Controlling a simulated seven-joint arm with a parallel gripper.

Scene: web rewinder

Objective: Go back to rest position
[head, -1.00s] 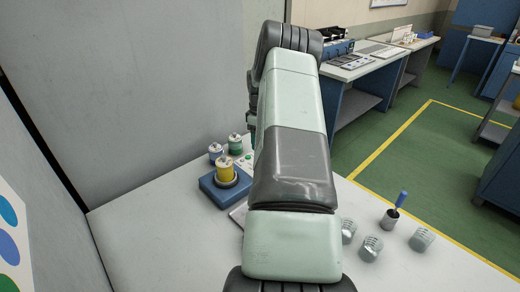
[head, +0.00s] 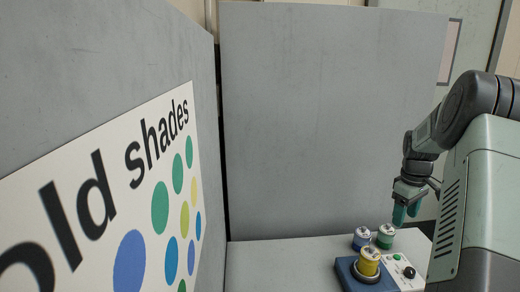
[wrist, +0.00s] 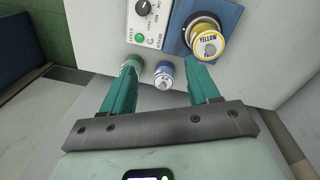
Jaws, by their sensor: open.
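My gripper (head: 406,214) hangs above the white table at the right of the head view, pointing down, behind the spools. In the wrist view its two teal fingers (wrist: 163,78) are spread wide with nothing held. A blue spool (head: 361,238) and a green spool (head: 385,236) stand on the table. In the wrist view the blue spool (wrist: 164,76) shows between the fingers and the green spool (wrist: 131,64) shows beside the left fingertip. A yellow spool (head: 368,262) sits on a blue base (head: 347,276); its cap reads "YELLOW" in the wrist view (wrist: 208,44).
A small control box (head: 404,271) with a black knob and green button is next to the blue base. Grey partition walls (head: 330,110) stand behind and at the left. A poster (head: 125,200) with coloured dots hangs on the left wall. The table's left part (head: 285,262) is clear.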

